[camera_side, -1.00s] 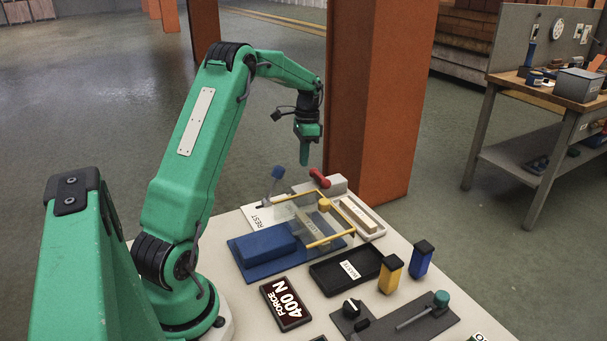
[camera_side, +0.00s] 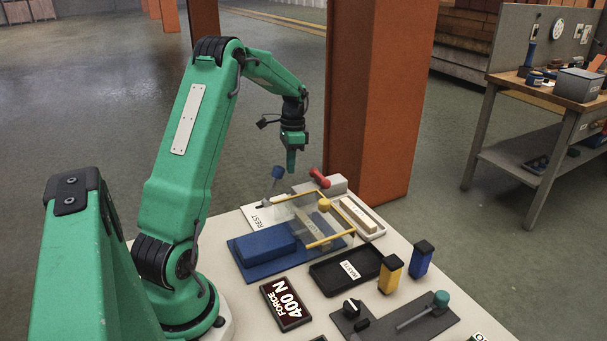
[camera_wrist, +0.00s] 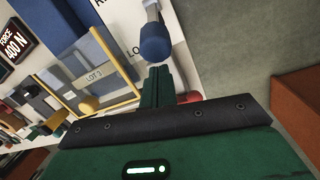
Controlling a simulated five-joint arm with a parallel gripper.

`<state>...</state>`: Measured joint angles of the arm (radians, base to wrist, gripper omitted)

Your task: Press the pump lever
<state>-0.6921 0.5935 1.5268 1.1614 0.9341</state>
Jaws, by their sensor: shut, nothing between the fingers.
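My gripper (camera_side: 291,158) is shut and empty. It points down, above the blue-knobbed lever (camera_side: 277,174) near the table's far edge. In the wrist view, the closed fingers (camera_wrist: 161,82) are just below the blue knob (camera_wrist: 155,43) in the picture; the gap in depth is unclear. A red-handled lever (camera_side: 319,177) stands right of it; its red end (camera_wrist: 190,97) is partly hidden behind my gripper in the wrist view. A teal-knobbed lever (camera_side: 440,298) lies on a dark plate at the front right. No readable label tells which is the pump lever.
A clear guard with yellow edges (camera_side: 326,243) stands beside a blue block (camera_side: 265,243). A black tray (camera_side: 322,278), yellow block (camera_side: 391,274), blue upright block (camera_side: 421,260) and force display (camera_side: 285,303) are nearer. An orange pillar (camera_side: 378,90) rises behind the table.

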